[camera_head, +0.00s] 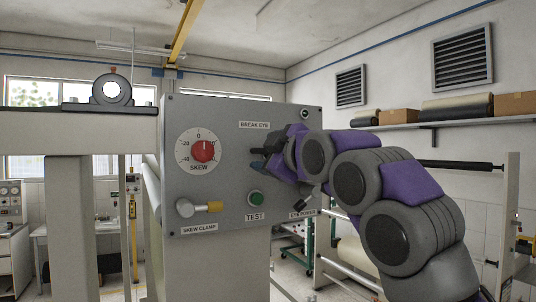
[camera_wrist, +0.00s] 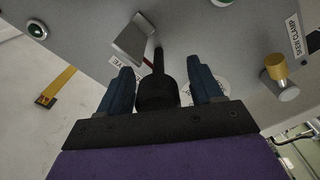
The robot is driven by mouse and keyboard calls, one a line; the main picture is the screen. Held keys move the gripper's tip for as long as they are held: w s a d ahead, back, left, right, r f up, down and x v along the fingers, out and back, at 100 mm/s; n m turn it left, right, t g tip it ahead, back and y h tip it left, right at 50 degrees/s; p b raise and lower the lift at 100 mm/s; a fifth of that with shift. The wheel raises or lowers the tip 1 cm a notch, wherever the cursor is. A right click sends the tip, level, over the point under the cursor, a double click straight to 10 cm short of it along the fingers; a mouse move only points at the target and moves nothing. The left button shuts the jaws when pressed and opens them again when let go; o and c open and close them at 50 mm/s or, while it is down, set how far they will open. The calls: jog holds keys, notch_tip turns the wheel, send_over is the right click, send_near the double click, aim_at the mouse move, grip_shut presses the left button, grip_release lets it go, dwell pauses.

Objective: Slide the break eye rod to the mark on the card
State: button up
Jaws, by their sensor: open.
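My gripper (camera_head: 262,158) is at the panel, just below the BREAK EYE label (camera_head: 254,125). In the wrist view my gripper (camera_wrist: 162,85) is open, its two blue fingers spread. A black rod with a thick round end (camera_wrist: 157,90), which seems to be the break eye rod, stands between the fingers with a gap on each side. A grey block (camera_wrist: 133,40) is beside its far end, with a thin red line near it. In the head view my gripper hides the rod. I cannot make out the card or its mark.
The grey control panel (camera_head: 225,215) carries a red SKEW knob (camera_head: 204,151), a yellow-tipped SKEW CLAMP lever (camera_head: 208,207), a green TEST button (camera_head: 256,198) and an EYE POWER label (camera_head: 302,213). The clamp lever also shows in the wrist view (camera_wrist: 275,67). A shelf with boxes (camera_head: 399,116) is behind.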

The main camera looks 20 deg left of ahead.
jog(key=b+v, duration=0.4)
jog(key=v, duration=1.3)
jog(key=shift+f, duration=0.1)
